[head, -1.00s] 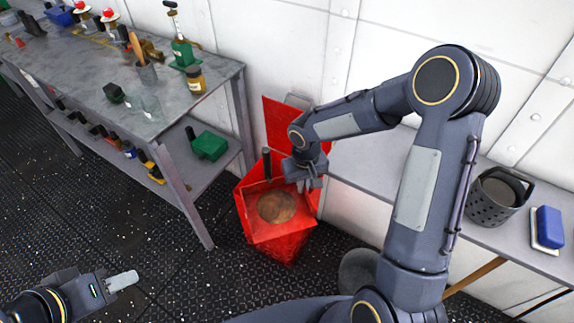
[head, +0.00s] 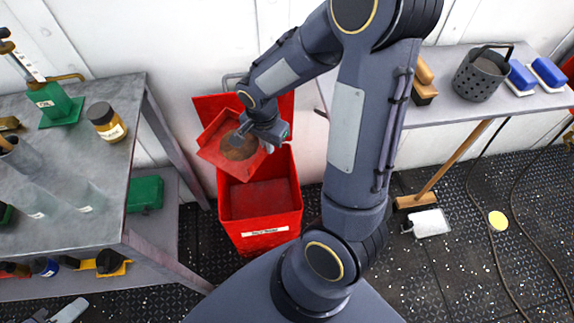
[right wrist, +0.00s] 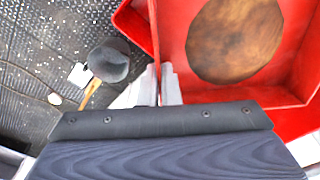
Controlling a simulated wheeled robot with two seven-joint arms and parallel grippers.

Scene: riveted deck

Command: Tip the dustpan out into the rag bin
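The red dustpan (head: 222,163) is in the head view, with a round brown heap (head: 238,147) lying in it. It fills the upper right of the right wrist view (right wrist: 172,45). My right gripper (head: 270,136) is shut on the dustpan's side wall; its fingers (right wrist: 158,88) show at that edge in the wrist view. The red rag bin (head: 275,222) stands on the floor with its mouth open. The dustpan is over the back left of the mouth and looks about level. My left gripper (head: 70,311) is at the bottom left edge, its fingers unclear.
A metal workbench (head: 100,160) with bottles and tools is left of the bin. A wall shelf (head: 435,105) at right holds a mesh basket (head: 480,75) and blue brushes (head: 522,75). A broom (head: 450,170) leans there.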

